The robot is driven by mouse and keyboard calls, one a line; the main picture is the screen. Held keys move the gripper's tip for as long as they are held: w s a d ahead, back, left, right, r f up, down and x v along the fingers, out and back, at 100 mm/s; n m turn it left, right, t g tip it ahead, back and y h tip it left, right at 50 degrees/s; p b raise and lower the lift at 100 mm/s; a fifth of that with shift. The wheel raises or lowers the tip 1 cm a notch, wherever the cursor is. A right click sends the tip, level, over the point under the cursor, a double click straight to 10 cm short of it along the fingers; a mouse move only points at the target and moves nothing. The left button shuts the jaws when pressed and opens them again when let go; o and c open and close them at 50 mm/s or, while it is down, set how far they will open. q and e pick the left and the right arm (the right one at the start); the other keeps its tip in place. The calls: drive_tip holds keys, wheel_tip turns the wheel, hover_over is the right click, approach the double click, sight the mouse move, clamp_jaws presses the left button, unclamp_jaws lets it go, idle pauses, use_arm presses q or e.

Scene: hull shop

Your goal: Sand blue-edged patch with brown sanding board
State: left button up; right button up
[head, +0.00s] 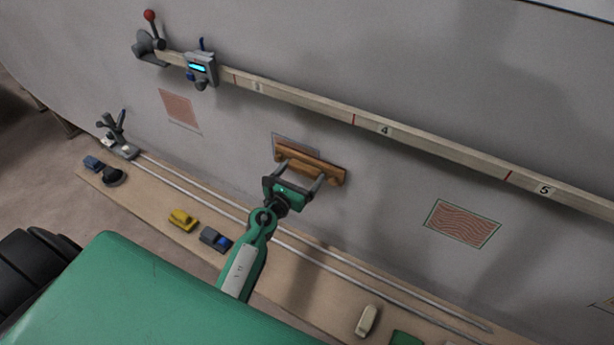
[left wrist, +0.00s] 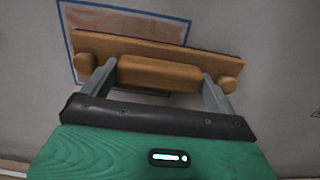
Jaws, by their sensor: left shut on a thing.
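The brown sanding board (head: 312,164) is a long wooden block with a handle, held up at the grey hull wall. My left gripper (head: 297,183) is shut on its handle; the board (left wrist: 160,54) and the gripper (left wrist: 160,88) also show in the left wrist view. The blue-edged patch (left wrist: 122,20) lies on the wall behind the board, which hides much of it. In the head view only the upper part of the patch (head: 291,141) shows. I cannot tell whether the board touches the wall. My right gripper is not in view.
A green-edged patch (head: 462,223) is to the right and a reddish patch (head: 180,110) to the left. A numbered rail (head: 330,108) with a gauge (head: 200,68) runs above. Below, a shelf (head: 160,200) holds a yellow block (head: 183,219), other small items and metal rods.

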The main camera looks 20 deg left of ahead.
sight(294, 157)
use_arm(q)
drive_tip(key=shift+w+a+b, duration=0.15)
drive_tip(key=shift+a+b, duration=0.1)
drive_tip(key=shift+a, duration=1.5)
drive_tip(key=shift+w+a+b, duration=0.1)
drive_tip(key=shift+a+b, duration=0.15)
drive_tip(key=shift+a, duration=1.45)
drive_tip(key=a, duration=0.2)
drive_tip(key=a+b, duration=0.1)
drive_tip(key=a, duration=0.2)
drive_tip(key=shift+w+a+b, duration=0.25)
drive_tip(key=shift+a+b, duration=0.05)
drive_tip(key=shift+a, duration=0.05)
wheel_tip(294, 157, up, 2)
drive_tip(key=shift+p, duration=1)
drive_tip(key=shift+s+d+f+p, duration=0.15)
drive_tip(key=shift+d+p, duration=0.55)
drive_tip(key=shift+d, duration=1.4)
drive_tip(key=shift+s+d+r+p, duration=0.15)
drive_tip(key=shift+d+p, duration=0.5)
drive_tip(key=shift+d, duration=1.4)
drive_tip(key=shift+s+d+f+p, duration=0.15)
drive_tip(key=shift+d+p, duration=0.2)
drive_tip(key=shift+d, duration=1.35)
drive_tip(key=shift+s+d+p, duration=0.1)
drive_tip(key=shift+d+p, duration=0.25)
drive_tip(key=shift+d, duration=1.3)
drive_tip(key=shift+o, duration=0.7)
drive_tip(key=shift+c, duration=0.7)
